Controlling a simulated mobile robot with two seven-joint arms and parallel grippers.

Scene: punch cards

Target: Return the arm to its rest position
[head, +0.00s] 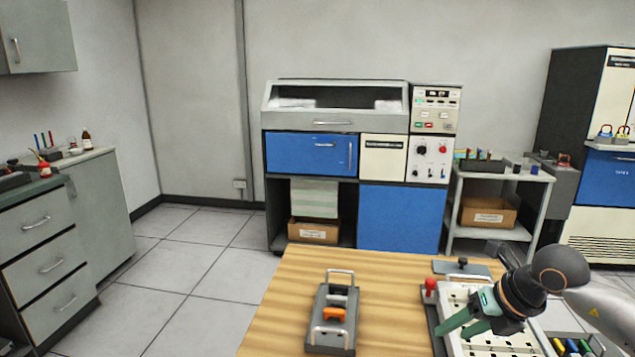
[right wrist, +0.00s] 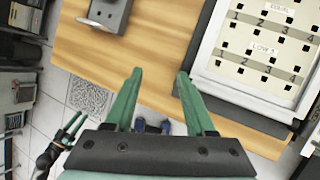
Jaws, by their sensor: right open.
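My right gripper (head: 452,332) comes in from the right in the head view, over the left side of the white punch-card panel. Its two green fingers are open with nothing between them. In the right wrist view, the open fingers (right wrist: 160,72) point over bare wood, between the grey device and the panel (right wrist: 262,45), which shows rows of square holes and printed numbers. A second gripper with green fingers (right wrist: 72,128), which looks like my left one, shows small at the lower left there; its opening is too small to judge. The head view does not show my left arm.
A grey device with an orange part (head: 334,313) sits on the wooden table (head: 275,318). A red knob (head: 430,287) stands at the panel's corner, with a dark plate (head: 461,268) behind it. Coloured pieces (head: 572,346) lie at the lower right. The table's left part is clear.

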